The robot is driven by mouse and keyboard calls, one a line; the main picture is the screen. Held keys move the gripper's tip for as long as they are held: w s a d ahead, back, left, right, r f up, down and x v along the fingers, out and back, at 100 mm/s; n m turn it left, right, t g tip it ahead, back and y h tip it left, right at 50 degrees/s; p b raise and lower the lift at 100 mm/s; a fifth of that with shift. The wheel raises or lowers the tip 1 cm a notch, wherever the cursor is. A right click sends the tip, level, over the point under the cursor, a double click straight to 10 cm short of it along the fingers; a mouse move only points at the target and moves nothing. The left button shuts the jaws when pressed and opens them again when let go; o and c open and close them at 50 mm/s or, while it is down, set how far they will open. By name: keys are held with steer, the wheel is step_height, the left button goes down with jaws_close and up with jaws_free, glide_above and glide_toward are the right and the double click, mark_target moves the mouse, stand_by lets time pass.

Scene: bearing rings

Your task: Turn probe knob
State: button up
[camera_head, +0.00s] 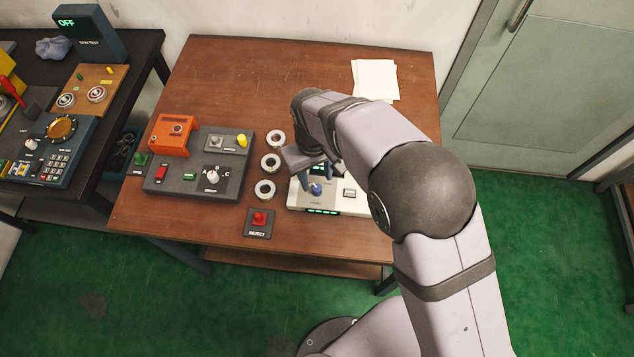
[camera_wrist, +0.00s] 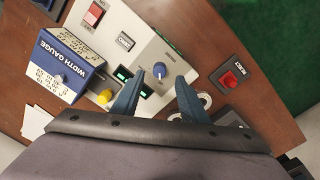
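The blue knob (camera_head: 316,188) sits on the white panel (camera_head: 353,207) near the front of the wooden table. In the wrist view the knob (camera_wrist: 160,71), with a pale pointer mark, shows just beyond and between my fingertips. My gripper (camera_head: 320,179) is above the panel with its fingers apart. The wrist view also shows the gripper (camera_wrist: 160,77) open and empty, one finger on each side of the knob. I cannot tell whether either finger touches it. The knob's label is too small to read.
Bearing rings (camera_head: 270,163) lie in a column left of the panel. A red REJECT button (camera_head: 259,218) is at the front edge. A dark control box (camera_head: 185,180) with an orange housing (camera_head: 173,134) stands left. A blue WIDTH GAUGE (camera_wrist: 66,62) stands on the panel.

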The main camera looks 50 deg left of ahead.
mark_target(317, 188)
steer(key=shift+w+f+p, duration=0.1)
steer(key=shift+f+p, duration=0.7)
steer(key=shift+f, duration=1.85)
steer(key=shift+c, duration=0.6)
jaws_close()
